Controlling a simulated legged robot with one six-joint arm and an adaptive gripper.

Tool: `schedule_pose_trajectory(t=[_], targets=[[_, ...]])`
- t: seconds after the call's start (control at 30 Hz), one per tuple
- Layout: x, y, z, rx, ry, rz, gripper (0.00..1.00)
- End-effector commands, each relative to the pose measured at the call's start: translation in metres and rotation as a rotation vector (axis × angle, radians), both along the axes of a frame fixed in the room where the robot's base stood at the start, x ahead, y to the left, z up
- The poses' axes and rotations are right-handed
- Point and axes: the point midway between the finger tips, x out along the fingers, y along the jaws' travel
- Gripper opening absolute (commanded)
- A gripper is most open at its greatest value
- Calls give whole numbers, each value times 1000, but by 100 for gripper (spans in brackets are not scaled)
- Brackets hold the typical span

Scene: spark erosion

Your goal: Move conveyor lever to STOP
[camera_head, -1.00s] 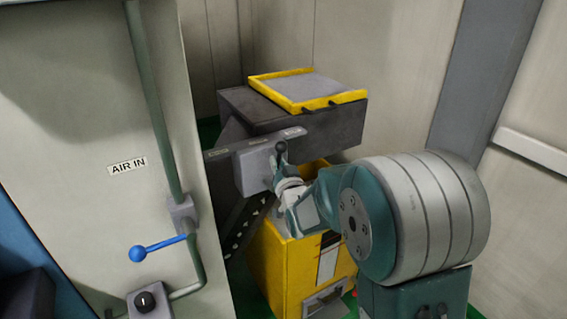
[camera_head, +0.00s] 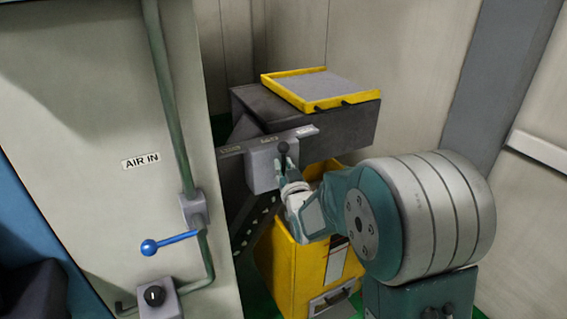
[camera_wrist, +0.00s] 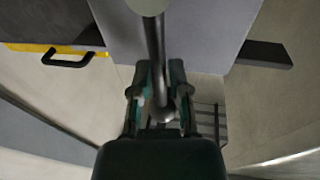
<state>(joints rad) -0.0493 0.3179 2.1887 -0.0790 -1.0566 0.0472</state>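The conveyor lever (camera_head: 283,148) has a dark round knob and stands up in front of a grey control box (camera_head: 262,167). Its knob is between the middle and right labels of the plate above, nearer the middle one. The label text is too small to read. My gripper (camera_head: 287,178) is at the lever, just below the knob in the head view. In the wrist view, the lever's rod (camera_wrist: 156,50) runs between the two fingers of my gripper (camera_wrist: 160,75). The fingers stand apart, with a gap visible beside the rod.
A dark conveyor (camera_head: 335,125) with a yellow-rimmed top is behind the box. A yellow bin (camera_head: 288,262) stands below. At left, a pale cabinet (camera_head: 80,110) carries a blue-handled valve (camera_head: 172,242) and a black knob (camera_head: 154,296).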

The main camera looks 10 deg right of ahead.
Motion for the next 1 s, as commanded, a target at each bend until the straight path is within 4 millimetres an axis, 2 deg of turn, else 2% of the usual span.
schedule_pose_trajectory(t=[0.47, 0.57, 1.0], targets=[[-4, -1, 4, 2, -13, -1, 51], [-17, -2, 3, 2, -13, -1, 51], [-101, -12, -11, 0, -8, -1, 51]])
